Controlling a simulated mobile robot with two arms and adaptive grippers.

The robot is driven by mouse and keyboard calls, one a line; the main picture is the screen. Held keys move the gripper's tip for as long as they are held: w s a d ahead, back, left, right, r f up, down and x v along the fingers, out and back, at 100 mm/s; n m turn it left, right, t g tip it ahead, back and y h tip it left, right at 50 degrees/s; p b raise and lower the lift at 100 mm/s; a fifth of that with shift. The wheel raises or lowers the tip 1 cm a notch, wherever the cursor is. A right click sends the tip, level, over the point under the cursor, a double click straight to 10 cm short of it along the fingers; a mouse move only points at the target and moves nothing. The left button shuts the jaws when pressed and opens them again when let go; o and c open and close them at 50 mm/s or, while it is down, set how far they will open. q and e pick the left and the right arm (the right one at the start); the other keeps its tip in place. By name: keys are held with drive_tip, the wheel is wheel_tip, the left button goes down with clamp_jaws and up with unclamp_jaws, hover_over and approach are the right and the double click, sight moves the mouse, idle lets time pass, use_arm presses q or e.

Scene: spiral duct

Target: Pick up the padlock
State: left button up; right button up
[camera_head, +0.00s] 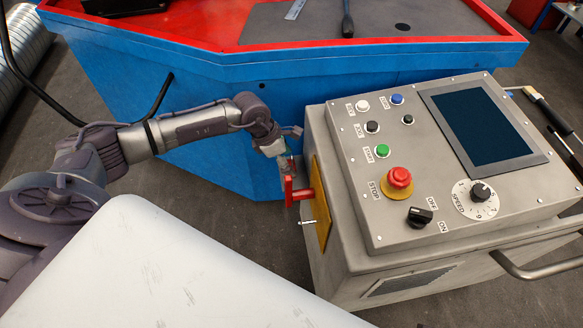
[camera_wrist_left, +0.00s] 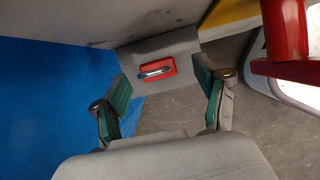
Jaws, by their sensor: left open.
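The padlock (camera_wrist_left: 157,69) is red with a bright metal shackle. In the left wrist view it lies on a small grey surface (camera_wrist_left: 181,46) beside the cabinet. I cannot make it out in the head view. My left gripper (camera_wrist_left: 160,75) is open, with its green-padded fingers apart and the padlock showing between them, apparently just beyond the tips. In the head view my left gripper (camera_head: 280,152) is at the left side of the grey control cabinet (camera_head: 330,205), just above a red handle. My right gripper is not in view.
The red handle (camera_head: 289,189) sticks out from a yellow plate (camera_head: 321,205) on the cabinet's side, close to my left gripper; it shows at right in the wrist view (camera_wrist_left: 290,70). A blue workbench (camera_head: 200,85) stands behind. Grey floor (camera_head: 250,235) is open below.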

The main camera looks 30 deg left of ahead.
sight(291, 164)
use_arm(q)
drive_tip(key=x, duration=0.3)
drive_tip(key=shift+w+f, duration=0.15)
use_arm(e)
wheel_tip(291, 164, up, 2)
drive_tip(key=shift+w+r, duration=0.1)
drive_tip(key=shift+w, duration=0.05)
use_arm(q)
drive_tip(key=shift+c, duration=0.3)
drive_tip(key=c, duration=1.2)
drive_tip(key=shift+r, duration=0.3)
wheel_tip(291, 164, up, 10)
drive_tip(key=shift+f+p, duration=0.2)
drive_tip(key=shift+p, duration=0.4)
use_arm(e)
drive_tip(key=f, duration=0.2)
drive_tip(key=s+f, duration=0.1)
drive_tip(key=f, duration=0.2)
drive_tip(key=shift+f, duration=0.15)
